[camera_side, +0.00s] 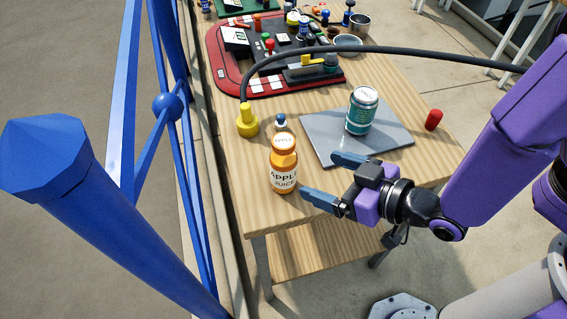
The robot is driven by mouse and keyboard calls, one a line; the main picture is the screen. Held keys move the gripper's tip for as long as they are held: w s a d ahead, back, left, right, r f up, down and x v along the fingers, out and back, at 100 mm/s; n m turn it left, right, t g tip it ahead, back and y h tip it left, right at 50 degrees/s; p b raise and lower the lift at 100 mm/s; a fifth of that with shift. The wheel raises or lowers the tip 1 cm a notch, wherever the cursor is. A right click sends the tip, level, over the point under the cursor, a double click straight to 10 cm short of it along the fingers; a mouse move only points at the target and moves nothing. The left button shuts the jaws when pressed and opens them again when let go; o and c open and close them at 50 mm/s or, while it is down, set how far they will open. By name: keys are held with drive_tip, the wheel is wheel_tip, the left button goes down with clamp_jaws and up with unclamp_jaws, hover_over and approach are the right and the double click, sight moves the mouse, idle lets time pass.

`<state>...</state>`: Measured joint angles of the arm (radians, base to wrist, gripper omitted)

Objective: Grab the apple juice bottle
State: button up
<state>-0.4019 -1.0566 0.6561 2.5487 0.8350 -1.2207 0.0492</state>
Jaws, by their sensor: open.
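The apple juice bottle (283,165) is orange with a white label reading "APPLE JUICE". It stands upright near the front left corner of the wooden table. My gripper (326,177) is just to the right of the bottle. Its two blue-grey fingers are spread apart and point left toward the bottle. Nothing shows between the fingers. The nearer fingertip appears very close to the lower right side of the bottle; I cannot tell whether they touch.
A teal can (362,111) stands on a grey board (320,149) behind my gripper. A yellow fitting (247,121) with a black cable and a small blue-capped item (281,122) are behind the bottle. A red cylinder (433,120) lies right. A blue railing (90,200) runs left. A red tray (222,75) sits further back.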

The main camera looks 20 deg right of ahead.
sight(294, 164)
drive_tip(key=shift+x, duration=3.35)
drive_tip(key=shift+d+x, duration=0.15)
drive_tip(key=shift+x, duration=1.2)
drive_tip(key=shift+d+x, duration=0.15)
drive_tip(key=shift+x, duration=1.15)
drive_tip(key=shift+w+f, duration=0.1)
drive_tip(key=shift+w, duration=0.05)
drive_tip(key=c, duration=1.3)
